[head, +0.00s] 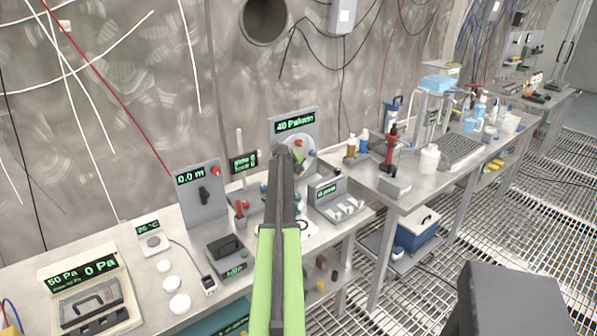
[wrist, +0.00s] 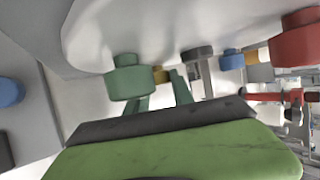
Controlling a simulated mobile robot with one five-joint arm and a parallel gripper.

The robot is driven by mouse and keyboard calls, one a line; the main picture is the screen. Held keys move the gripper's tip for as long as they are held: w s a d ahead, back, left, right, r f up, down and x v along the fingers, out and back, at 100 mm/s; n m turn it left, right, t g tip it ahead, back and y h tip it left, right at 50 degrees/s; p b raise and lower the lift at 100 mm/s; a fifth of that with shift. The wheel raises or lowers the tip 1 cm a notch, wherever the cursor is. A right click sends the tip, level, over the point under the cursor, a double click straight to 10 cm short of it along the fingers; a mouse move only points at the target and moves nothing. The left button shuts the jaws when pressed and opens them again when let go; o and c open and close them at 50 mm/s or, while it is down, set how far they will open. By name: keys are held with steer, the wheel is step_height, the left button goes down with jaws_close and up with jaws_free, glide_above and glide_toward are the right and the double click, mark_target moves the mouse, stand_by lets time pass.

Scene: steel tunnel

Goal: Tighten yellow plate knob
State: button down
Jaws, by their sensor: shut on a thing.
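The yellow plate knob (wrist: 160,75) shows as a small patch at the white round plate in the wrist view, between my finger ends. My gripper (wrist: 162,90) is shut on it. A green knob (wrist: 128,80) stands close in front and hides part of the grip. The white round plate (wrist: 95,32) fills the top of the wrist view. In the head view the plate (head: 307,141) is on a grey panel with a "40" display (head: 295,124). My gripper (head: 286,150) reaches the plate there and hides the yellow knob.
A red knob (wrist: 298,38), a blue knob (wrist: 231,59) and a grey knob (wrist: 197,52) lie to the right on the plate side. A grey panel reading 0.0 m (head: 198,205) stands left. A small display box (head: 327,192) and a tray of white pieces sit at right.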

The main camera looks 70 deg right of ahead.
steer(key=c, duration=1.1)
jaws_free()
steer(key=p+v, duration=1.2)
steer(key=v, duration=0.5)
steer(key=shift+a, duration=0.2)
steer(key=shift+s+r, duration=0.1)
